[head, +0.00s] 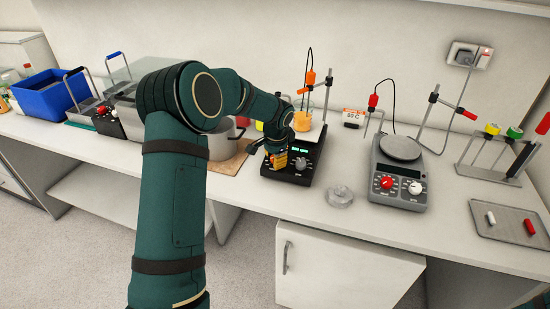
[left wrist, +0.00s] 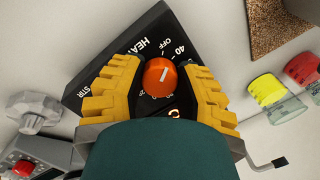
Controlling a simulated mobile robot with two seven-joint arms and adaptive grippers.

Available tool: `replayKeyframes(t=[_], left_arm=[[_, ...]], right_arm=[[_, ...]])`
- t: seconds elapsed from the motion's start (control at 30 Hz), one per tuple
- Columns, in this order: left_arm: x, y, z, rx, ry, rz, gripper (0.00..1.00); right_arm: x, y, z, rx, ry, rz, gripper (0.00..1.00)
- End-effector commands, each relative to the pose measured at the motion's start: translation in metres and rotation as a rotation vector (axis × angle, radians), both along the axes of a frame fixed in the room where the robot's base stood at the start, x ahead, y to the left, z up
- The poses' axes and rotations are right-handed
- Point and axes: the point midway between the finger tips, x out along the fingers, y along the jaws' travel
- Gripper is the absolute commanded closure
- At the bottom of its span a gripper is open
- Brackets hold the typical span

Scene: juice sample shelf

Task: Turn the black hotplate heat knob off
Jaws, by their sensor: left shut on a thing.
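The black hotplate (head: 290,176) stands on the bench in the head view, with a beaker of orange liquid (head: 302,121) above it. Its orange heat knob (left wrist: 160,76) shows in the left wrist view beside the printed HEAT and OFF labels. The knob's white line points roughly up toward OFF; whether it is exactly on the mark I cannot tell. My left gripper (head: 277,160) is at the hotplate's front, its yellow fingers shut on either side of the knob. The fingers cover part of the panel (left wrist: 118,55). My right gripper is not in view.
A clear glass piece (head: 340,196) lies right of the hotplate, then a grey hotplate (head: 399,180) with a red and a white knob. A pot on a cork mat (head: 226,170) stands left. A tube rack (head: 494,160) and a tray (head: 505,222) are at far right.

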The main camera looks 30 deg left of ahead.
Motion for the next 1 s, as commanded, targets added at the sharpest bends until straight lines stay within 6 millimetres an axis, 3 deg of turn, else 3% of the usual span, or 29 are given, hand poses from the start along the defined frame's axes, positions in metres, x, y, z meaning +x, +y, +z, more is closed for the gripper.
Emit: replayKeyframes(t=[0.4,0.9,0.93,0.97,1.0], left_arm=[[-0.0013,-0.0002,-0.0018,-0.058,-0.009,0.184,1.0],[-0.0019,0.0,-0.0024,-0.065,-0.009,0.208,1.0],[-0.002,0.0,-0.0025,-0.065,-0.009,0.208,0.62],[-0.0019,0.0,-0.0025,-0.065,-0.009,0.208,0.51],[-0.0018,0.0,-0.0023,-0.066,-0.01,0.207,0.5]], right_arm=[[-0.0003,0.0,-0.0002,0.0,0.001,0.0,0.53],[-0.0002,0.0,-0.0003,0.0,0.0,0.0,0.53],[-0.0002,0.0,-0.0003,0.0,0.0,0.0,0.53],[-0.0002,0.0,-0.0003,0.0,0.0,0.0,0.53],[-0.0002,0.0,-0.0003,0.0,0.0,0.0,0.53]])
